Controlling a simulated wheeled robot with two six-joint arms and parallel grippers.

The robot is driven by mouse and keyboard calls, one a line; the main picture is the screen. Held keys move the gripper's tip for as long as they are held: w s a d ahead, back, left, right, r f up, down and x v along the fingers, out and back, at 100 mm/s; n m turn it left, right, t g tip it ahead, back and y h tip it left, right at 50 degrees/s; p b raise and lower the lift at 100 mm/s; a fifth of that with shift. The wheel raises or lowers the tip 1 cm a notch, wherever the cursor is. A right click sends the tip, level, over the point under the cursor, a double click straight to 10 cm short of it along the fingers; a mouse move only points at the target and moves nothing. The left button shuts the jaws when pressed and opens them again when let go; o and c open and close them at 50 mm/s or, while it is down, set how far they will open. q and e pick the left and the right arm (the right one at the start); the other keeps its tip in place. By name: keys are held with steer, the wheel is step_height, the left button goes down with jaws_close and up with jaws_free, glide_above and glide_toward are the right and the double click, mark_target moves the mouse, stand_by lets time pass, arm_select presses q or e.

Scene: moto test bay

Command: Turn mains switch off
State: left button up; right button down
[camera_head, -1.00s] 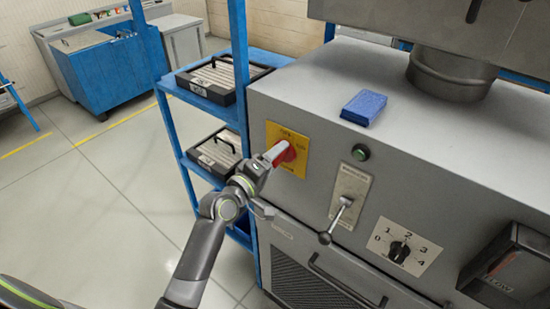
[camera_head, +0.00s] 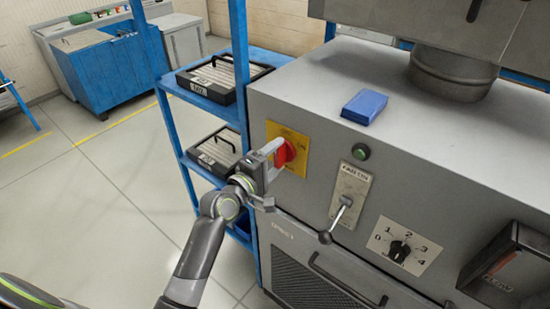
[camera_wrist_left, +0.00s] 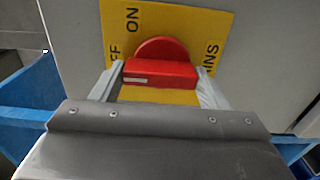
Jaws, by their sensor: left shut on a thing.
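The mains switch is a red rotary knob (camera_head: 286,153) on a yellow plate (camera_head: 300,163) at the left of the grey machine front. My left gripper (camera_head: 279,156) is at the knob and shut on it. In the left wrist view the red knob (camera_wrist_left: 160,72) sits between the two pale fingers of my left gripper (camera_wrist_left: 158,84), one at each end of its bar. The yellow plate (camera_wrist_left: 175,18) shows "ON" beside the knob and parts of other words. The fingers hide some lettering. My right gripper is not in view.
Right of the switch are a green button (camera_head: 361,152), a lever (camera_head: 338,216) and a numbered dial (camera_head: 399,251). A blue block (camera_head: 364,107) lies on the machine top. A blue shelf rack (camera_head: 181,140) with black trays stands close on the left. The floor further left is clear.

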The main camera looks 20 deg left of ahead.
arm_select(q)
steer(key=o, duration=1)
steer(key=shift+b+v, duration=1.9)
steer(key=shift+v, duration=6.85)
